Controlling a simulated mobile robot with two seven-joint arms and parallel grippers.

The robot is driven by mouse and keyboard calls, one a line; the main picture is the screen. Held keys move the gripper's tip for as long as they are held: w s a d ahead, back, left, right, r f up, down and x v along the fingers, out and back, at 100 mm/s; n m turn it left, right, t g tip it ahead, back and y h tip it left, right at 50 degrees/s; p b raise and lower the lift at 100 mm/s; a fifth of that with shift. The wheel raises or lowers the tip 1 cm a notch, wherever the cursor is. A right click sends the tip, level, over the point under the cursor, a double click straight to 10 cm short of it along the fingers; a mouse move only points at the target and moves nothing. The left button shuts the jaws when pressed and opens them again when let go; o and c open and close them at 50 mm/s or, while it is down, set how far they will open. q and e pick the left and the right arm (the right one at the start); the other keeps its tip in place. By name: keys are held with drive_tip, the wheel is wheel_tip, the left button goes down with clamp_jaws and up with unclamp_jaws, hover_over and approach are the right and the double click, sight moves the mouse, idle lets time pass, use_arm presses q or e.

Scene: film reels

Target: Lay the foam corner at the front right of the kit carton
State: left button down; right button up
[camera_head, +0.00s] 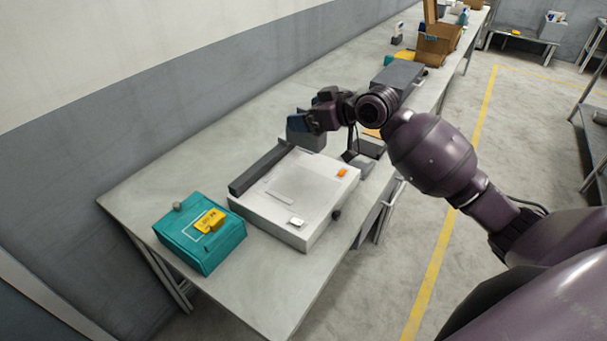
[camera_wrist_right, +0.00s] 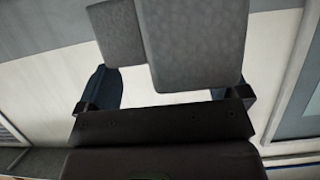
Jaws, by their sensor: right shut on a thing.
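My right gripper (camera_head: 298,124) is above the bench, just behind the far edge of the white flat case. In the wrist view its two blue fingers (camera_wrist_right: 168,95) stand on either side of a grey foam corner (camera_wrist_right: 195,45), a stepped block with a mottled face. The gripper is shut on it. The foam corner (camera_head: 308,140) also shows as a grey block under the fingers in the head view, partly hidden by them. A brown open carton (camera_head: 436,46) with items in it stands far back on the bench; I cannot tell whether it is the kit carton. My left gripper is out of view.
The white flat case (camera_head: 293,190) lies on the bench (camera_head: 150,195), with a dark grey bar (camera_head: 262,168) along its left side. A teal box (camera_head: 205,243) with a yellow item (camera_head: 210,220) is at the front left. A grey box (camera_head: 398,76) stands behind my wrist.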

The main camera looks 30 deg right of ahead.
wheel_tip(320, 180, down, 17)
drive_tip(key=shift+f, duration=0.1)
idle(0.4)
drive_tip(key=shift+b, duration=0.3)
drive_tip(key=shift+f, duration=0.1)
drive_tip(key=o, duration=0.6)
drive_tip(key=shift+c, duration=0.2)
